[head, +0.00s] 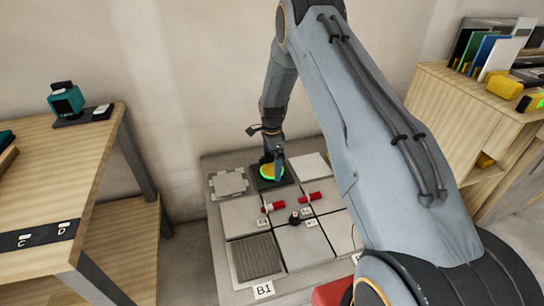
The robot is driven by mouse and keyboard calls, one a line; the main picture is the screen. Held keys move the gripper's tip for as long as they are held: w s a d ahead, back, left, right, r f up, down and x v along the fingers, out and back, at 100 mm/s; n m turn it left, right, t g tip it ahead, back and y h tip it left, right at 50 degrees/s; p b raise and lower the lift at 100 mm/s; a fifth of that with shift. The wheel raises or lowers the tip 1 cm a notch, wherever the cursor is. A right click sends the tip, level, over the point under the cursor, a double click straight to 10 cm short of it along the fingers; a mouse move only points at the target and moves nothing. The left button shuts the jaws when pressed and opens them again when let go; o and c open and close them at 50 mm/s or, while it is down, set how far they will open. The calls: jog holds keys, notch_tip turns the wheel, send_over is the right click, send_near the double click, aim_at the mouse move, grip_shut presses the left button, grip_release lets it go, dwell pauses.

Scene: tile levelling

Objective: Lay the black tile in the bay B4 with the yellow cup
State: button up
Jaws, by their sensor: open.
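The black tile (261,184) lies in the far row of the floor panel, between a notched light tile and a plain grey tile. The yellow cup (269,171), with a green rim, sits on the black tile. My gripper (272,157) points down right at the cup and partly covers it; its fingers are small and dark here. The gripper is open, and I cannot tell whether its fingers touch the cup. I cannot read a B4 label; only the B1 label (263,290) at the near edge is legible.
The panel holds grey tiles (240,216), a ribbed tile (257,258) and a notched tile (228,183). Red-and-white pieces (274,206) and a black knob (295,218) stand at joints. A wooden table (70,190) is left, a wooden cabinet (450,115) right.

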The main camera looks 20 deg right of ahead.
jog(key=shift+f, duration=0.85)
jog(key=shift+c, duration=0.3)
jog(key=c, duration=1.1)
